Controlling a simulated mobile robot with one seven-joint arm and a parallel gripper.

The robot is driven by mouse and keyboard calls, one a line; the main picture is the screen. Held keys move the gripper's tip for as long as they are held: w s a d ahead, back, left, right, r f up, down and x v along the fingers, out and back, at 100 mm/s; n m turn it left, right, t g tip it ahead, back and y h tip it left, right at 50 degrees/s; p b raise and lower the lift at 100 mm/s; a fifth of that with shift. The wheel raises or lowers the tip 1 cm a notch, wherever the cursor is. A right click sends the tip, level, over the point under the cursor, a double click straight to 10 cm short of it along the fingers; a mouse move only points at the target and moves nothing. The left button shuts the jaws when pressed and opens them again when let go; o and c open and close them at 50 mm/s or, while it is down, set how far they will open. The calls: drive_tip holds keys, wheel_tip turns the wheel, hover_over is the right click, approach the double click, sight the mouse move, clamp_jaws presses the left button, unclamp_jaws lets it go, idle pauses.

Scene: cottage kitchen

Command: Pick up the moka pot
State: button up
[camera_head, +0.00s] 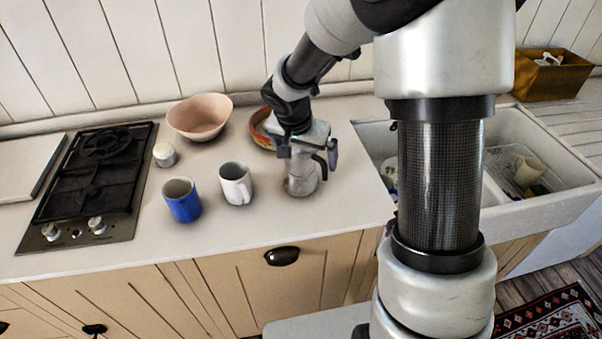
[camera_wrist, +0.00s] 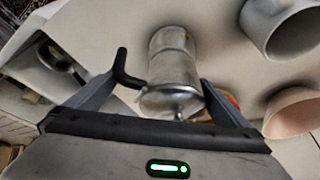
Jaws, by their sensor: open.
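The silver moka pot (camera_head: 302,176) with a black handle stands upright on the white counter, left of the sink. My gripper (camera_head: 308,148) is right above it, pointing down, and hides part of its top in the head view. In the wrist view the moka pot (camera_wrist: 174,70) lies between the two open fingers of my gripper (camera_wrist: 160,92), with its lid end nearest the palm. Its black handle (camera_wrist: 122,68) shows beside the left finger. I cannot tell whether either finger touches the pot.
A white mug (camera_head: 235,184) and a blue mug (camera_head: 182,200) stand left of the pot. A pink bowl (camera_head: 200,117) and a red-rimmed bowl (camera_head: 258,128) are behind. A gas hob (camera_head: 92,175) is at far left; the sink (camera_head: 372,150) is right. Bare counter lies before the pot.

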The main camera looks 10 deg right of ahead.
drive_tip(key=shift+c, duration=0.3)
drive_tip(key=c, duration=2.1)
drive_tip(key=shift+r, duration=0.1)
